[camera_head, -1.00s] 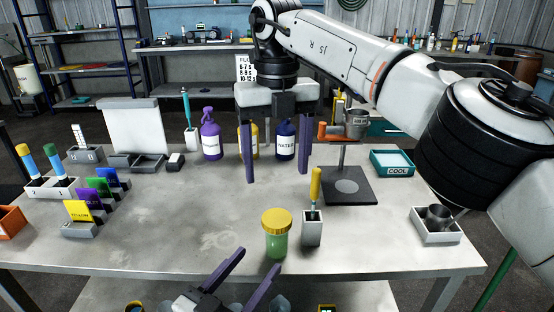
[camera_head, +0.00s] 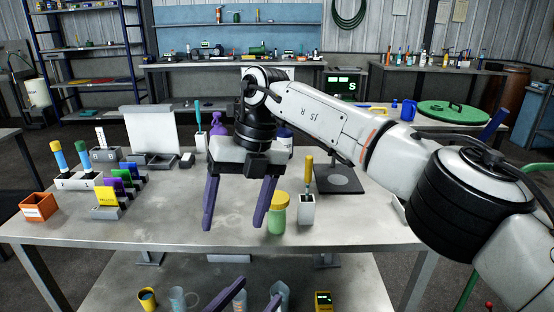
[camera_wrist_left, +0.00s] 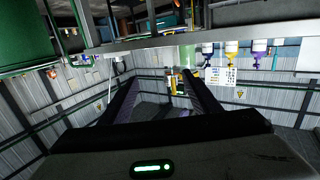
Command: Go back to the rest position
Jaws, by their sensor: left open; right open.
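My right gripper (camera_head: 233,222) hangs over the middle of the table in the head view. Its two purple fingers are spread with nothing between them. The right finger is close to the yellow-lidded green jar (camera_head: 277,218) in the picture; I cannot tell the gap in depth. My left gripper (camera_head: 260,291) shows only by its purple fingers at the bottom edge, below the table's front edge. In the left wrist view its fingers (camera_wrist_left: 165,88) are apart and empty, and the table's underside spans the top.
The worktable (camera_head: 190,232) carries a grey holder with a yellow-handled tool (camera_head: 307,208), a dark stand plate (camera_head: 340,180), colored cards (camera_head: 107,198) and an orange bin (camera_head: 38,207). My right arm hides the table's right rear. A lower shelf holds several cups (camera_head: 148,299).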

